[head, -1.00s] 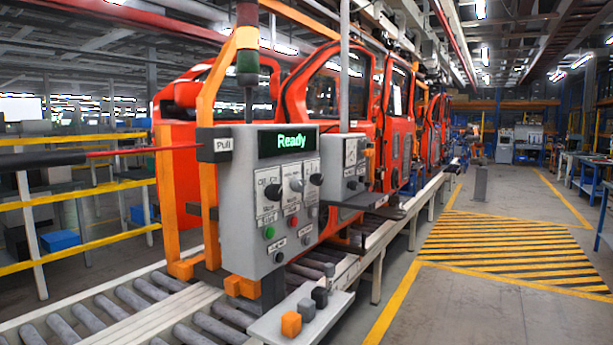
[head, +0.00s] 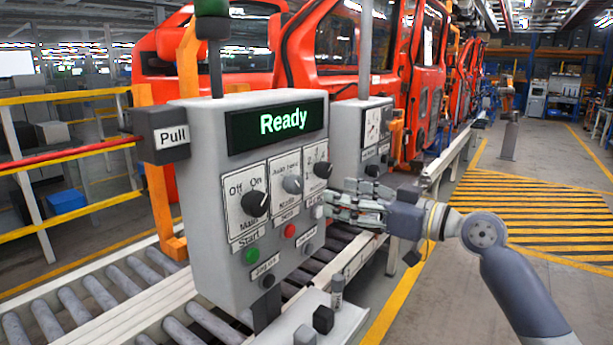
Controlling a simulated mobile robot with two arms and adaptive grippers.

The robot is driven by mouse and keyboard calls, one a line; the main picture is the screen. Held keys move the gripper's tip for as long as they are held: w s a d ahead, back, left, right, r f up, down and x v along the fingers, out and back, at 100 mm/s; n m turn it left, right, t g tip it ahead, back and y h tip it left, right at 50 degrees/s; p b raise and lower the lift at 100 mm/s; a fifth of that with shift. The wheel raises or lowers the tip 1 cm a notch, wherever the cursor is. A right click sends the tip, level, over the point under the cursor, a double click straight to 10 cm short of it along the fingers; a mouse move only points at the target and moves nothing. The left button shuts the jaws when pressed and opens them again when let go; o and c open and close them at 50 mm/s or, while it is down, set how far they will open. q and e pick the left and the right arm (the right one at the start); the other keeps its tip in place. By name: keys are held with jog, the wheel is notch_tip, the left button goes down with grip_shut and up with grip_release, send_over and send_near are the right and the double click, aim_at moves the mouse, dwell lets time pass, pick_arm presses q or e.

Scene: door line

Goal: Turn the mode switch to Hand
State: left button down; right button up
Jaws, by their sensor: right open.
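The grey control box (head: 205,215) stands left of centre with a lit display (head: 277,124) reading "Ready". The mode switch (head: 292,184) is a grey knob on the middle plate marked "Auto" and "Hand"; its exact setting is too small to tell. A black Off/On knob (head: 255,203) is left of it and another black knob (head: 323,169) is right of it. My right gripper (head: 335,203) is open, its fingers pointing left at the box's right edge, to the right of and a little below the mode switch. It seems empty. My left gripper is out of view.
Below the knobs are a green button (head: 251,255) and a red button (head: 290,230). A shelf (head: 345,322) with small blocks juts out below. A second grey box (head: 345,125) stands behind. Red doors (head: 330,45) hang over the roller conveyor (head: 95,300).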

aim_at(299, 186)
jog(key=a+p, duration=0.1)
jog(key=w+a+p, duration=0.1)
jog(key=a, duration=0.1)
jog(key=w+a+r, duration=0.1)
jog(key=a, duration=0.1)
jog(key=shift+w+a+p, duration=0.1)
jog(key=shift+a+p, duration=0.15)
jog(key=shift+p, duration=0.15)
jog(key=shift+w+a+f+p, duration=0.25)
jog(key=shift+w+a+p, duration=0.2)
jog(key=shift+w+a, duration=0.6)
jog(key=shift+w+a+f, duration=0.1)
jog(key=shift+w+a, duration=0.3)
jog(key=shift+a, duration=0.1)
jog(key=c, duration=0.9)
jog(key=shift+c, duration=0.8)
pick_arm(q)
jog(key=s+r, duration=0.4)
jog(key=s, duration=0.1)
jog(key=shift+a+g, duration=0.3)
